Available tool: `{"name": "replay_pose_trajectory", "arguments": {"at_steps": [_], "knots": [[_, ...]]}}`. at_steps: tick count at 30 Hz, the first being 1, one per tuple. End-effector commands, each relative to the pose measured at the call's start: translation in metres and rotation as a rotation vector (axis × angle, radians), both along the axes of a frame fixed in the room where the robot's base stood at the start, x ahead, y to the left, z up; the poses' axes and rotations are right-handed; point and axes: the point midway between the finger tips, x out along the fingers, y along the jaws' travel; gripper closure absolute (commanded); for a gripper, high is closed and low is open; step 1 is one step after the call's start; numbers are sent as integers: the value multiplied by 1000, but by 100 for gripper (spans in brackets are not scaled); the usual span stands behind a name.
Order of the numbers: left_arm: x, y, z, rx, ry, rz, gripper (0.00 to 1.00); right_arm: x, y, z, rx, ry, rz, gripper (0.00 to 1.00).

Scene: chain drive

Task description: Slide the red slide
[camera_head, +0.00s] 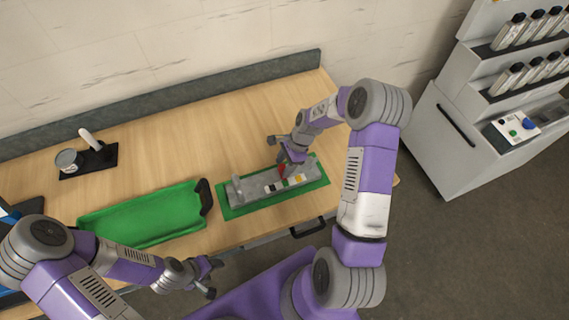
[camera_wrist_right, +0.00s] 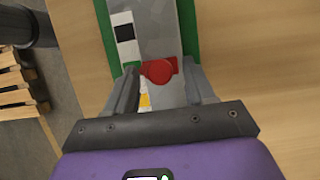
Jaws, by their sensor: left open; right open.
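The red slide (camera_head: 282,171) sits on a grey fixture (camera_head: 240,190) that lies on a green mat (camera_head: 237,211). In the right wrist view the red slide (camera_wrist_right: 158,71) has a round red knob and lies between the two fingers of my open right gripper (camera_wrist_right: 163,88). I cannot tell whether the fingers touch it. In the head view my right gripper (camera_head: 288,156) is over the fixture and partly covers the slide. Black, white and yellow patches (camera_wrist_right: 125,32) mark the strip beside the slide. My left gripper (camera_head: 208,277) is open and empty in front of the table's edge.
A green tray (camera_head: 140,215) with a black handle lies left of the mat. A black holder (camera_head: 90,160) with a can and a white-handled item stands at the back left. A grey cabinet (camera_head: 440,140) with bottles stands at the right. The table behind the mat is clear.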

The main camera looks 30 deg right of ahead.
Motion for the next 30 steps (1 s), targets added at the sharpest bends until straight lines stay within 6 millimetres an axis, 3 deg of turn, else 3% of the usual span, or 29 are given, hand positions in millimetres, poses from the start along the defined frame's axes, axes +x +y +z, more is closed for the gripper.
{"name": "replay_pose_trajectory", "arguments": {"at_steps": [15, 26, 30], "knots": [[0, 0, -2, 0, 0, 0, 44, -4, -26, 63, -1, -3, 0, 46], [0, 0, -2, 0, 0, 0, 44, -5, -29, 70, 1, -1, 1, 46], [0, 0, -6, 0, 0, 0, 44, 0, -27, 68, -6, -11, 59, 68]]}}
